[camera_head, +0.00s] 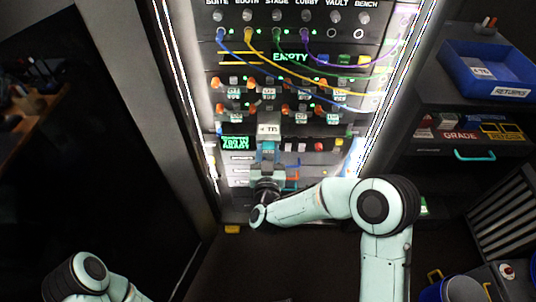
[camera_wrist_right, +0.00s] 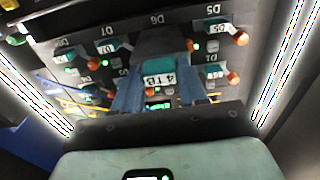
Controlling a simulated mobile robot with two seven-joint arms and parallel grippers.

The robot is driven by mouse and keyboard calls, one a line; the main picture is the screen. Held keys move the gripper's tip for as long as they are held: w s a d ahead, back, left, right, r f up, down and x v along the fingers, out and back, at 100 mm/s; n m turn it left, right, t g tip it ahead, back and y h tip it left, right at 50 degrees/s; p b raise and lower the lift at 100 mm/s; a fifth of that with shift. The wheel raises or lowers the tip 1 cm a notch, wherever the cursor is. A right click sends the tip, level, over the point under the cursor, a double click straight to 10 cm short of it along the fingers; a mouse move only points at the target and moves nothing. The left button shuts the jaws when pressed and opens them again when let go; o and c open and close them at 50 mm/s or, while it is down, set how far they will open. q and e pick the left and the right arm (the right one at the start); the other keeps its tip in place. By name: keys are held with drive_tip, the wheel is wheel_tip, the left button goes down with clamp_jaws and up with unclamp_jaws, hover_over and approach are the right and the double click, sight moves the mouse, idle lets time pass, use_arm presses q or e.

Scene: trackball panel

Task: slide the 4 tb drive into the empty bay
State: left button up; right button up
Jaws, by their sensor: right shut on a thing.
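The 4 TB drive (camera_head: 268,130) is a grey block with a teal part and a white "4 TB" label. It also shows in the right wrist view (camera_wrist_right: 163,46). My right gripper (camera_head: 268,153) is shut on it, with a blue finger on each side in the right wrist view (camera_wrist_right: 161,84). The drive and gripper hide the bay opening, so I cannot tell how far in the drive sits. My left gripper is out of view; only part of that arm shows.
Neighbouring drives with orange-tipped handles (camera_head: 221,111) flank the spot closely. Coloured cables (camera_head: 320,78) hang across the rack above. A blue returns tray (camera_head: 488,84) stands on the right, over a drawer with a teal handle (camera_head: 475,155). A blue mug (camera_head: 463,290) is at lower right.

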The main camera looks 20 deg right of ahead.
sight(269, 123)
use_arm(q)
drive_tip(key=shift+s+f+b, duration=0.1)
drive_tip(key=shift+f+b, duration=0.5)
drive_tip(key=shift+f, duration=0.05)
use_arm(e)
drive_tip(key=shift+x, duration=6.3)
drive_tip(key=o, duration=1.1)
drive_tip(key=shift+f, duration=0.1)
drive_tip(key=v, duration=1.3)
drive_tip(key=shift+s, duration=0.2)
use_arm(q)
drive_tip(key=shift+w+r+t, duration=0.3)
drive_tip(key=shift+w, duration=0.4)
